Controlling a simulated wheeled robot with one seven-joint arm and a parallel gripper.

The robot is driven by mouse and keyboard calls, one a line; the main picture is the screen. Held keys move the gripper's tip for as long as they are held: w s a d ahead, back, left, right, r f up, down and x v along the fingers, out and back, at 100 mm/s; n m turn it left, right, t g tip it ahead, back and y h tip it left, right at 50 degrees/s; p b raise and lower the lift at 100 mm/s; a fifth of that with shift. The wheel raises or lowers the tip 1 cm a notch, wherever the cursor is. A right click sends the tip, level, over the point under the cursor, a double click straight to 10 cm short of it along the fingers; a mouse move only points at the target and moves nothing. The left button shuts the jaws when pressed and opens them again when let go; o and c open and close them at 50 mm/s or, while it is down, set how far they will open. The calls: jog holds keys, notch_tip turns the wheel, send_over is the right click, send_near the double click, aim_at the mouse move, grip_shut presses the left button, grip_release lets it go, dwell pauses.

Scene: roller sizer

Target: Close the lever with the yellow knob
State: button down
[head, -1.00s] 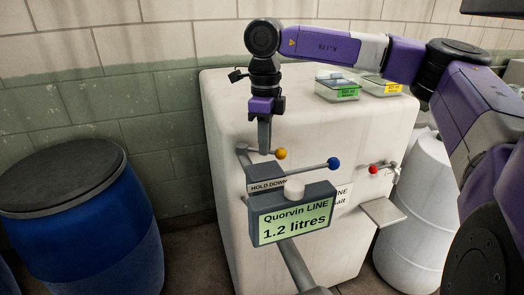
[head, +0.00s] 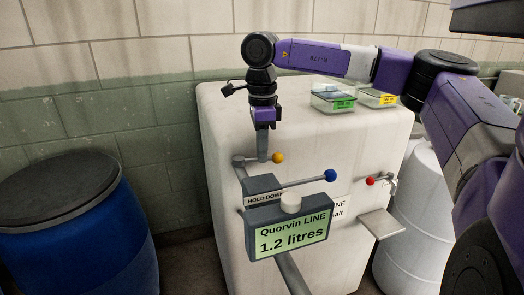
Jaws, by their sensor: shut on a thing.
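The lever with the yellow knob (head: 278,158) sticks out on the upper front of a large white tank. Its grey bar (head: 246,160) runs about level from the left end to the knob. My gripper (head: 263,155) points down from above and is shut on this lever just left of the yellow knob. The fingers hide part of the bar, so the exact contact is not visible.
Below it, a blue-knobbed lever (head: 330,176) and a display reading "Quorvin LINE 1.2 litres" (head: 290,232) stand in front of the tank (head: 222,130). A red-knobbed tap (head: 370,181) is right, above a small shelf (head: 382,223). A blue drum (head: 85,245) stands left.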

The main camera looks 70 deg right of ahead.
jog(key=shift+w+r, duration=0.1)
jog(key=c, duration=1.5)
grip_release()
notch_tip(320, 180, up, 8)
jog(key=shift+f, duration=0.15)
jog(key=shift+d, duration=0.1)
